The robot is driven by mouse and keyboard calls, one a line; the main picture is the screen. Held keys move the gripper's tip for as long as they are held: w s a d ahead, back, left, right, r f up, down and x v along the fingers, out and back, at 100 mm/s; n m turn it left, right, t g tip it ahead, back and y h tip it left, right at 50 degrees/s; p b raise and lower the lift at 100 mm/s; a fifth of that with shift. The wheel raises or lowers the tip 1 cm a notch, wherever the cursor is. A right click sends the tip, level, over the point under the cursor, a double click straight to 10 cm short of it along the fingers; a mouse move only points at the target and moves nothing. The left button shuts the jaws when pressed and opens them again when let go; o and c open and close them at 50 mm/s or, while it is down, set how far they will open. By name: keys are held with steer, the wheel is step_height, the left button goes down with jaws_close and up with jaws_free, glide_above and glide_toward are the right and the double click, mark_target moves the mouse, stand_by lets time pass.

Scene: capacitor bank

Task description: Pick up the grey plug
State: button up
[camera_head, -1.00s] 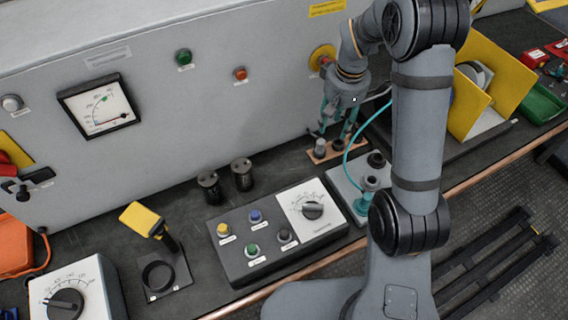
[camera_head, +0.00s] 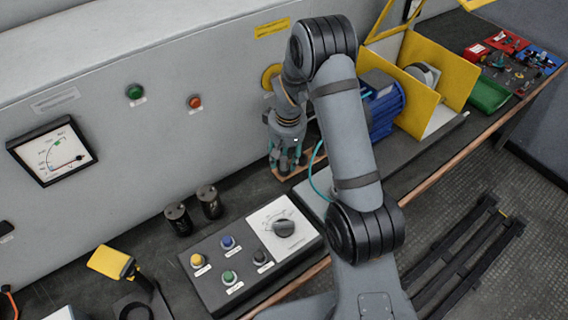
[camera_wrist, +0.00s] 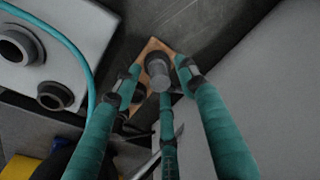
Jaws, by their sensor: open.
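The grey plug (camera_wrist: 158,72) stands upright on a small copper-coloured plate (camera_wrist: 152,47) in the wrist view. My gripper (camera_wrist: 160,80) has teal fingers, spread open around the plug with gaps beside it. The plug's top lies between the fingertips, and I cannot tell whether any finger touches it. In the head view my gripper (camera_head: 286,163) is low over the plate (camera_head: 290,177), near the cabinet wall. The fingers largely hide the plug there.
A light box with dark round sockets (camera_wrist: 54,96) and a teal cable (camera_wrist: 78,58) lies close beside the plate. The grey cabinet wall (camera_wrist: 265,100) is close on the other side. A control panel (camera_head: 245,255) and two black cylinders (camera_head: 194,211) stand left of my gripper.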

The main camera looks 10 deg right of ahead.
steer(key=shift+f, duration=0.2)
steer(key=shift+c, duration=1)
steer(key=c, duration=0.7)
jaws_close()
